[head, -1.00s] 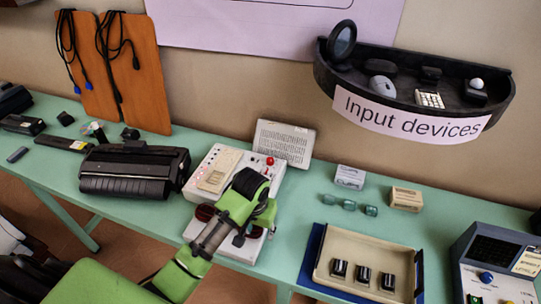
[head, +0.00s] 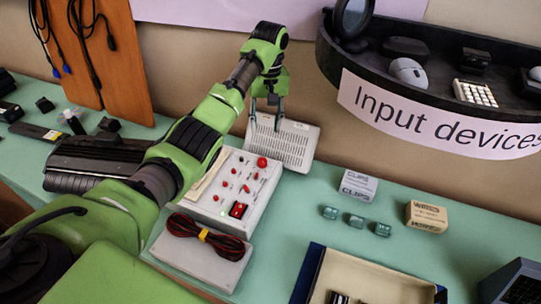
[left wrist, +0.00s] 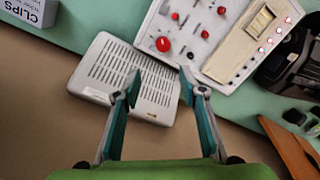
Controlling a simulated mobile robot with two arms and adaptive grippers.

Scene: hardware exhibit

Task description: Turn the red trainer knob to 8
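The red trainer knob (head: 262,162) is a round red cap near the back right corner of the white trainer box (head: 258,196). In the left wrist view the knob (left wrist: 163,44) lies beyond my fingertips, and no scale numbers are readable. My left gripper (head: 266,118) is raised behind the knob, in front of the grey vented panel in the head view. In the left wrist view my left gripper (left wrist: 160,88) has its fingers apart with nothing between them. My right gripper is out of view.
The grey vented panel (head: 292,143) leans behind the trainer. A grey block with a coiled red-black cable (head: 204,238) stands in front. A clips box (head: 358,186), small teal blocks and a wires box (head: 426,217) are to the right. The "Input devices" shelf (head: 437,114) overhangs the right.

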